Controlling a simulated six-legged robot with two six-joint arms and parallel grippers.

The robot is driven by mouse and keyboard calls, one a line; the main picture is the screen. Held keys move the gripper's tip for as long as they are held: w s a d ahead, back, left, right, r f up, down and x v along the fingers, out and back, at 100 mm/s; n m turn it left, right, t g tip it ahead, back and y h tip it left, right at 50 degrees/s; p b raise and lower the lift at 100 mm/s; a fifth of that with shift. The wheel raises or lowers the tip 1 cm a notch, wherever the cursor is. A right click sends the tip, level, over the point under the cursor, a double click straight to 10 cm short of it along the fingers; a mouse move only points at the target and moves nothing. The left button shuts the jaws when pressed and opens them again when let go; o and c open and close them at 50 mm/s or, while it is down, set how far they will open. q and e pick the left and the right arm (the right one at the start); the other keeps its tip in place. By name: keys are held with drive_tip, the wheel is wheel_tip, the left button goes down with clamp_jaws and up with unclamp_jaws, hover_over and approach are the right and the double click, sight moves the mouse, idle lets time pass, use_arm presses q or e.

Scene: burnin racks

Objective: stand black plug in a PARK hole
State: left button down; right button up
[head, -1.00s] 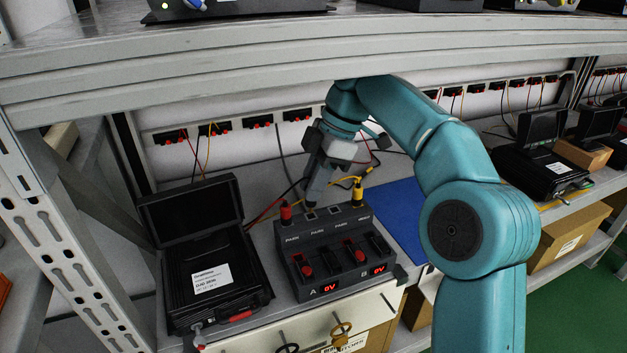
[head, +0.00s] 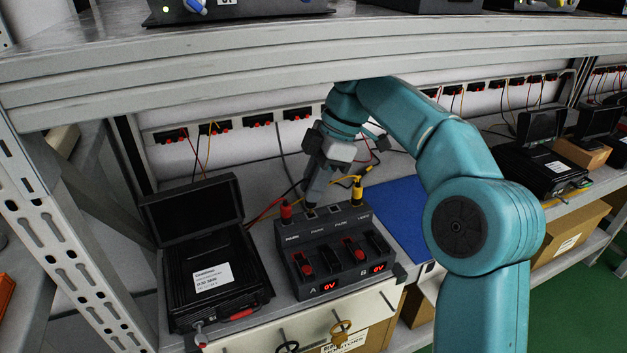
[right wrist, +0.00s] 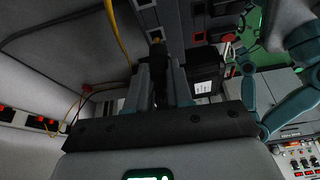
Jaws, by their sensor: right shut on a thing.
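The black plug (right wrist: 160,62) shows as a dark shape between the fingers of my right gripper (head: 312,201), which is shut on it. In the head view the fingers hide most of the plug. Its lower end is over or at the PARK row of the dark test box (head: 318,256), by the hole just right of the red plug (head: 286,211). I cannot tell whether the tip is in the hole. A yellow plug (head: 357,191) stands in the row farther right. Another PARK hole (head: 334,209) between them looks empty. My left gripper is not in view.
An open black case (head: 205,280) stands left of the box. A blue mat (head: 403,215) lies to the right. Red, yellow and black leads run behind the box. The upper shelf edge (head: 250,70) hangs above, and a socket strip (head: 258,121) lines the back wall.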

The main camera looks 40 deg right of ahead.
drive_tip(key=shift+f+b, duration=0.4)
drive_tip(key=shift+f, duration=0.85)
idle(1.3)
drive_tip(key=o, duration=1.3)
drive_tip(key=shift+o, duration=0.2)
